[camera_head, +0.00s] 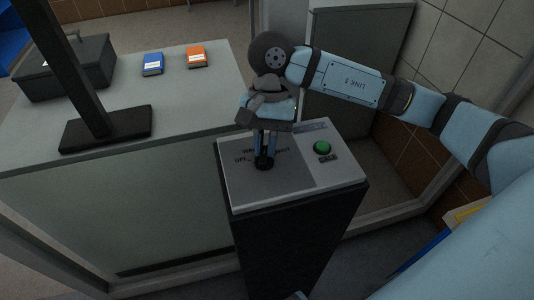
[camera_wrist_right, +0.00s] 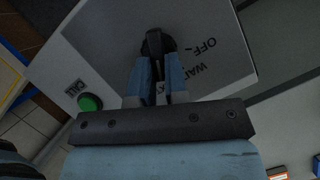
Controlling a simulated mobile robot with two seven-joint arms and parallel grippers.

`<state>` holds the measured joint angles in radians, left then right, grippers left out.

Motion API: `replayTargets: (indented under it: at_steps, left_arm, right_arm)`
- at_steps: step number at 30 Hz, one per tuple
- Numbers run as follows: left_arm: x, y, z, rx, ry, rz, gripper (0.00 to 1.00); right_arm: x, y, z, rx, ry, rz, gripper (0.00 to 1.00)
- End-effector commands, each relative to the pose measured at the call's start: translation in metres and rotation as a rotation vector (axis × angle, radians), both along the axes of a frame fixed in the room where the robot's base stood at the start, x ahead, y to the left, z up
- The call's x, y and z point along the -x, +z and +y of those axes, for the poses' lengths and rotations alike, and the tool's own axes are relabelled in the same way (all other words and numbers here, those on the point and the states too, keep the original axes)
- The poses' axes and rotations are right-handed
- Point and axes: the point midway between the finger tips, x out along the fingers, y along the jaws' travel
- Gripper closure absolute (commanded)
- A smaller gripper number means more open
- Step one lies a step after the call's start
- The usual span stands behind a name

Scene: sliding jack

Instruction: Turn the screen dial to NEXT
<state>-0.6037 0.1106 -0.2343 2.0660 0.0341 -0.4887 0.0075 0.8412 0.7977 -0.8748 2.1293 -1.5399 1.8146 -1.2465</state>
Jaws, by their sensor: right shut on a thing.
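The screen dial is a small black knob (camera_head: 264,163) on the grey sloped top of a dark pedestal. It also shows in the right wrist view (camera_wrist_right: 157,42), with a raised bar between the fingers. The printed words OFF and WAIT and part of NEXT lie around it; the gripper hides some letters. I cannot tell which word the dial points to. My right gripper (camera_head: 265,150) reaches down from above, with its two blue fingers shut on the dial's bar. The fingers also show in the right wrist view (camera_wrist_right: 157,80). My left gripper is not in view.
A green CALL button (camera_head: 322,147) sits on the panel right of the dial. A counter (camera_head: 190,95) at the left holds a dark box (camera_head: 66,68), a black stand (camera_head: 107,128), a blue packet (camera_head: 152,64) and an orange packet (camera_head: 196,57). A glass-like partition stands beside the pedestal.

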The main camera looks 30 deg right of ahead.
Motion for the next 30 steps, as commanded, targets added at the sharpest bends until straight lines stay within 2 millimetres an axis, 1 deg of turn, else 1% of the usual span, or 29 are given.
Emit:
replayTargets:
  at_steps: [1, 9, 21, 22, 23, 24, 25, 30]
  left_arm:
    - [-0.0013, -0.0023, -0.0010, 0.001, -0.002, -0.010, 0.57]
    - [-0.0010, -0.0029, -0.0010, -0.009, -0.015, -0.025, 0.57]
    - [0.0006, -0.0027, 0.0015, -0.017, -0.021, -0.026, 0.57]
    - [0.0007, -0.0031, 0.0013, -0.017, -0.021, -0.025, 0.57]
    - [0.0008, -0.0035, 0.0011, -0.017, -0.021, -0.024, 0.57]
    - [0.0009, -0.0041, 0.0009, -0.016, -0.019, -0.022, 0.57]
    - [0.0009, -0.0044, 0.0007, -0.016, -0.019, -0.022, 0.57]
    - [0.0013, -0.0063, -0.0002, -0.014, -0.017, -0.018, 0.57]
  right_arm:
    - [-0.0011, -0.0029, 0.0004, 0.000, 0.019, -0.003, 1.00]
    - [-0.0016, -0.0001, 0.0008, 0.000, 0.079, -0.002, 1.00]
    - [-0.0015, 0.0011, 0.0008, 0.000, 0.084, -0.001, 1.00]
    - [-0.0015, 0.0011, 0.0008, 0.000, 0.084, -0.001, 0.82]
    - [-0.0015, 0.0011, 0.0008, 0.000, 0.084, -0.001, 0.75]
    - [-0.0015, 0.0010, 0.0008, 0.000, 0.084, -0.001, 0.66]
    - [-0.0015, 0.0009, 0.0009, 0.000, 0.084, -0.001, 0.61]
    - [-0.0013, 0.0005, 0.0010, 0.000, 0.084, 0.000, 0.61]
